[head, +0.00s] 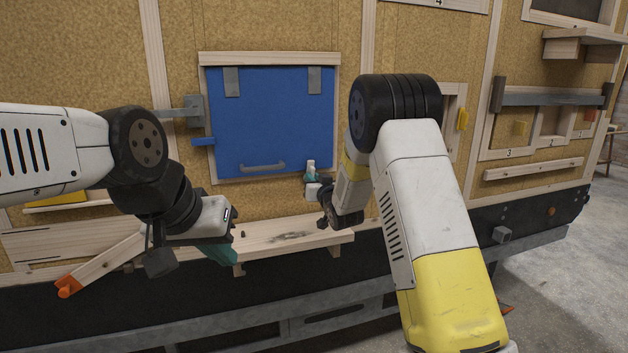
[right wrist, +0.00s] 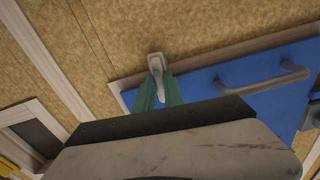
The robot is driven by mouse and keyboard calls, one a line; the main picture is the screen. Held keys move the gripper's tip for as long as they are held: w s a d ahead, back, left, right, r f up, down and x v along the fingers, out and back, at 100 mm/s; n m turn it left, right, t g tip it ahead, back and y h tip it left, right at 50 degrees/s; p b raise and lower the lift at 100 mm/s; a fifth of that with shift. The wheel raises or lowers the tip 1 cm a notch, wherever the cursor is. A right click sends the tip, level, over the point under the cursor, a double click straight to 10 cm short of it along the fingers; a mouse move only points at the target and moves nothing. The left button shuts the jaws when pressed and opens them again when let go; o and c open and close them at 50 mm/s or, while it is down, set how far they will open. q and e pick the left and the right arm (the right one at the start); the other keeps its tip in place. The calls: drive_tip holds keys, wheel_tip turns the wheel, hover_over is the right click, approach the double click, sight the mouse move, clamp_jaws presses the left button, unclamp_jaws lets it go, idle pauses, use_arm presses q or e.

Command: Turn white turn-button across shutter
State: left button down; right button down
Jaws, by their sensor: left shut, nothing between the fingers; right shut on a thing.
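The blue shutter (head: 270,115) lies flat against the tan wall, hung from two grey straps at its top edge. The white turn-button (head: 311,166) is at its lower right edge, and its lower part is hidden by my right gripper (head: 313,181). In the right wrist view the turn-button (right wrist: 156,66) stands between the green fingertips of the right gripper (right wrist: 159,90), which is shut on it. Whether the button overlaps the shutter is hard to tell. My left gripper (head: 222,256) is shut and empty, low and left of the shutter, by the wooden ledge.
A wooden ledge (head: 290,240) juts out below the shutter. A grey handle (head: 262,167) is on the shutter's lower part, and a grey bracket (head: 193,110) sits left of it. A wooden arm with an orange end (head: 68,287) projects at lower left.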

drive_tip(key=shift+n, duration=0.6)
drive_tip(key=shift+a, duration=0.1)
drive_tip(key=c, duration=1.4)
unclamp_jaws()
drive_tip(key=shift+c, duration=0.2)
drive_tip(key=v, duration=0.8)
drive_tip(key=shift+r, duration=0.15)
